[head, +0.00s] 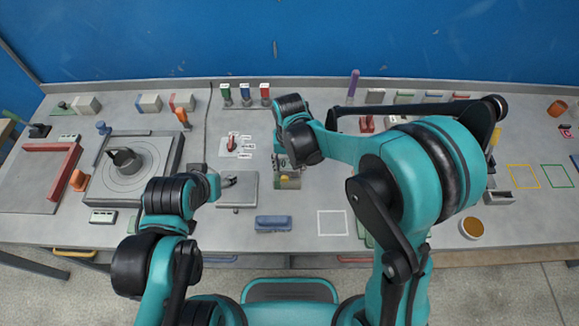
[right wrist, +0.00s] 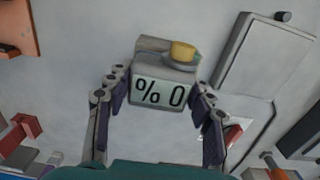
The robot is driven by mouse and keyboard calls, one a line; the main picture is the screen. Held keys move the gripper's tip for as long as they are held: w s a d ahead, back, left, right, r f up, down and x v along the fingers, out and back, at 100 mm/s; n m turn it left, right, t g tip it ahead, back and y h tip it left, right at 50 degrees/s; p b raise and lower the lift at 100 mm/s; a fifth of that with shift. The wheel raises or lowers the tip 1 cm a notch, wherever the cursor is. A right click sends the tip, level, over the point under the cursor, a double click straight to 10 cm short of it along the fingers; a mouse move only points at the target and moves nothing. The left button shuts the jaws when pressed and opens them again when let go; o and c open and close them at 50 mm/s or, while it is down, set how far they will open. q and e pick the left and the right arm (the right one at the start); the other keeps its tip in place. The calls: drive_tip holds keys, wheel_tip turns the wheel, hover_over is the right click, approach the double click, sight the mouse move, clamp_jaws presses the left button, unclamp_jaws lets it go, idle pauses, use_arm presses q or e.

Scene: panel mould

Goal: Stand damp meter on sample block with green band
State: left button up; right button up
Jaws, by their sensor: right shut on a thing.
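The damp meter (head: 288,168) is a grey box with a display. In the right wrist view the damp meter (right wrist: 160,92) shows "% 0" and a yellow knob at its far end. My right gripper (right wrist: 160,105) has a finger on each side of it and is shut on it. Whether the meter touches the table is unclear. A pale block with a green band (head: 85,104) lies at the back left, beside blocks with a blue band (head: 149,103) and a red band (head: 183,101). My left gripper (head: 229,181) is over a grey plate, its fingers too small to judge.
The grey plate (head: 237,195) lies left of the meter. A turntable-like grey fixture (head: 130,185) and a red-edged panel (head: 45,175) stand at the left. Three coloured bottles (head: 245,93) stand at the back. A blue block (head: 273,223) and a white outlined square (head: 332,222) are near the front.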

drive_tip(key=shift+r, duration=0.1)
drive_tip(key=shift+s, duration=0.1)
drive_tip(key=o, duration=1.5)
drive_tip(key=shift+c, duration=0.2)
drive_tip(key=shift+r, duration=0.4)
wheel_tip(320, 180, up, 10)
drive_tip(key=p, duration=0.2)
drive_tip(key=shift+p, duration=0.35)
drive_tip(key=shift+r, duration=0.7)
